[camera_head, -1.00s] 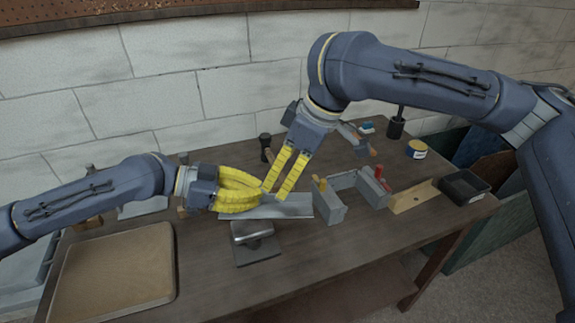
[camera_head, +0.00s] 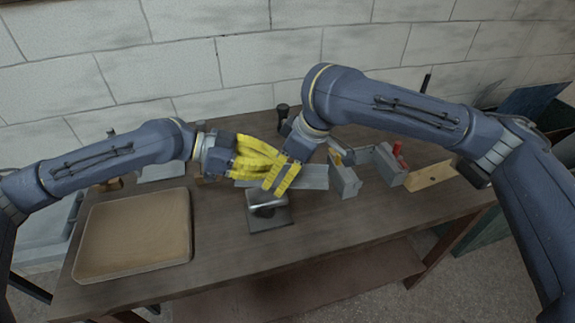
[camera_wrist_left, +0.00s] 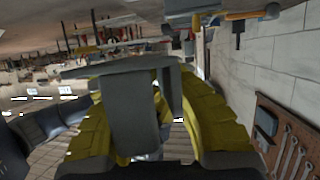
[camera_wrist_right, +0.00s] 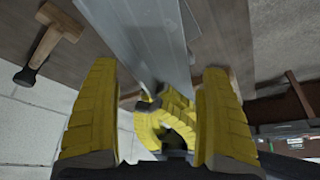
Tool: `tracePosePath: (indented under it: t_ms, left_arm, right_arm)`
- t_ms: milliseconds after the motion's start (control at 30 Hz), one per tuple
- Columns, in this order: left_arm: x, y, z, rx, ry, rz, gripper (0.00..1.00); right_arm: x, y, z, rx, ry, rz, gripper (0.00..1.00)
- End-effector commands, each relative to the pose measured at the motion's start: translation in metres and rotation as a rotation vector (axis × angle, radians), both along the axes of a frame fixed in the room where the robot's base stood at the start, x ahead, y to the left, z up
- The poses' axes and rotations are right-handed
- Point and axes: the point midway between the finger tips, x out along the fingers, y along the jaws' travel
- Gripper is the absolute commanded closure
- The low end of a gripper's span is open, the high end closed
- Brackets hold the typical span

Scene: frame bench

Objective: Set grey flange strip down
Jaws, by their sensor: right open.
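The grey flange strip (camera_head: 310,177) runs lengthwise over the middle of the bench in the head view. My left gripper (camera_head: 262,162) is closed on its left end; in the left wrist view the strip (camera_wrist_left: 133,115) sits between the yellow fingers. My right gripper (camera_head: 277,184) is open, its fingers pointing down by the left part of the strip, close to the left fingers. In the right wrist view the strip (camera_wrist_right: 150,38) reaches from the top into the gap between the fingers. Whether the strip touches the bench cannot be told.
A dark block with a grey bar (camera_head: 268,212) stands just in front of the strip. A grey clamp-like fixture (camera_head: 345,182) is to its right, with a wooden piece (camera_head: 432,177) beyond. A hammer (camera_wrist_right: 45,45) lies behind.

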Motion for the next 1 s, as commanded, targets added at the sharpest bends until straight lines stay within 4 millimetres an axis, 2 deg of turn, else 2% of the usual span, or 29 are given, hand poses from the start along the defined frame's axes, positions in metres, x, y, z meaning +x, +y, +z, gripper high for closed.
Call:
tracePosePath:
  t_ms: [300,1000]
  left_arm:
    - [0.0001,-0.0001,0.0005,-0.001,0.000,0.000,1.00]
    - [0.0009,0.0001,0.0007,-0.001,-0.001,0.002,1.00]
  right_arm:
    - [0.0002,0.0003,-0.0008,0.000,0.000,0.000,0.21]
    - [-0.0010,0.0008,-0.0008,0.001,0.003,0.001,1.00]
